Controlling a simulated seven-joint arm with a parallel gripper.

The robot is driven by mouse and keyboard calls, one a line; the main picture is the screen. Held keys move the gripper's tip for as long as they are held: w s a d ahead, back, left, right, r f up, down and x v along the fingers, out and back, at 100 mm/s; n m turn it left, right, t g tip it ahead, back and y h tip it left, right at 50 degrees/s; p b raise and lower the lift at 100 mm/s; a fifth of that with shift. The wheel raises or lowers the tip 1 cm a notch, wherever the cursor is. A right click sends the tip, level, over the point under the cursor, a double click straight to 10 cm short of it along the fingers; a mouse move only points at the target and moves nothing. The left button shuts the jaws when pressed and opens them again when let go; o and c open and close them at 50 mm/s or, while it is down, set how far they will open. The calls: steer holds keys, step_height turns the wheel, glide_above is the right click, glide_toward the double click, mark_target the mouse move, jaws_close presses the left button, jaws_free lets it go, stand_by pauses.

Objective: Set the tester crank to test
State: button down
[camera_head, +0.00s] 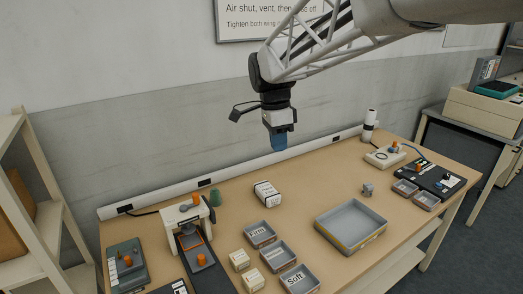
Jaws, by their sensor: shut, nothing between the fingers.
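My gripper (279,142), with blue fingers, is shut and empty. It hangs high above the back of the table, apart from everything on it. I cannot tell for sure which device is the tester. A white frame-like device (183,216) with orange knobs stands at the front left. A low white device (384,158) with an orange part stands at the back right, beside a black panel (437,178) that also has an orange part. The crank and its setting are too small to make out.
Trays with labels reading Firm and Soft (299,281) lie at the front middle, near small pale blocks (239,259). A large grey tray (350,247) lies right of them. A white labelled box (267,192) stands mid-table. A grey-green box (126,264) stands far left.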

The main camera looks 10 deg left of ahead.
steer(key=w+a+f+m+h, duration=0.1)
steer(key=a+f+m, duration=0.2)
steer(key=a, duration=0.9)
steer(key=w+a+f+m+h, duration=0.1)
steer(key=a+f+m, duration=0.2)
steer(key=a, duration=0.9)
steer(key=w+a+f+m, duration=0.1)
steer(key=a+f+m, duration=0.2)
steer(key=a, duration=0.9)
steer(key=shift+f+g+h, duration=0.4)
steer(key=shift+f, duration=0.15)
steer(key=shift+f, duration=0.1)
glide_above(189, 206)
steer(key=w+a, duration=0.1)
steer(key=w, duration=0.2)
steer(key=shift+w+a+f, duration=0.1)
steer(key=shift+f, duration=2.2)
steer(key=shift+w+a+f, duration=0.1)
steer(key=shift+f, duration=2.15)
